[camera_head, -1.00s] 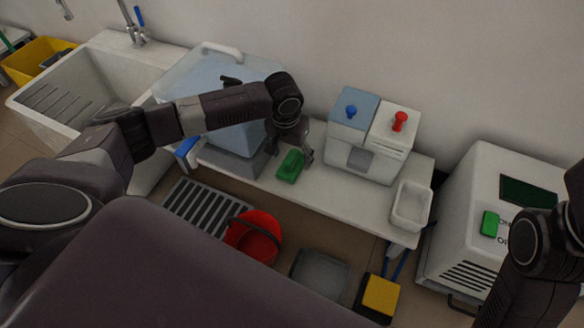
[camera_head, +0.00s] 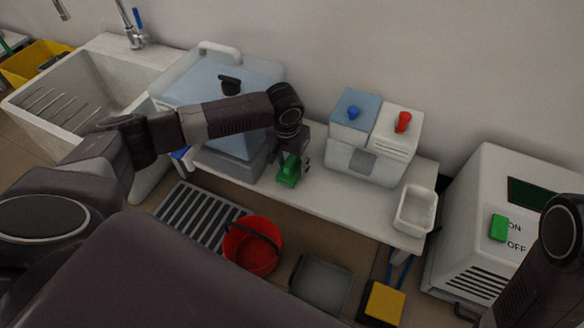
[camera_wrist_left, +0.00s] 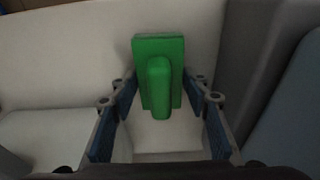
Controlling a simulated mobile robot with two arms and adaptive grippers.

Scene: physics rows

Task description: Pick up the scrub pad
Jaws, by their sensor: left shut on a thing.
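The scrub pad is a green block with a raised green handle (camera_head: 289,174). It is at the front edge of the white bench, right of the blue-lidded machine. My left gripper (camera_head: 296,160) comes down over it from above and is shut on it. In the left wrist view the scrub pad (camera_wrist_left: 172,50) lies between the two blue-padded fingers of my left gripper (camera_wrist_left: 160,95). I cannot tell whether its underside touches the bench. My right arm shows at the right edge, but its gripper is out of view.
The blue-lidded machine (camera_head: 225,75) stands close left of my left gripper. A dispenser with blue and red knobs (camera_head: 365,165) and a white tray (camera_head: 414,212) are to the right on the bench (camera_head: 340,203). A red bucket (camera_head: 250,255) is on the floor below.

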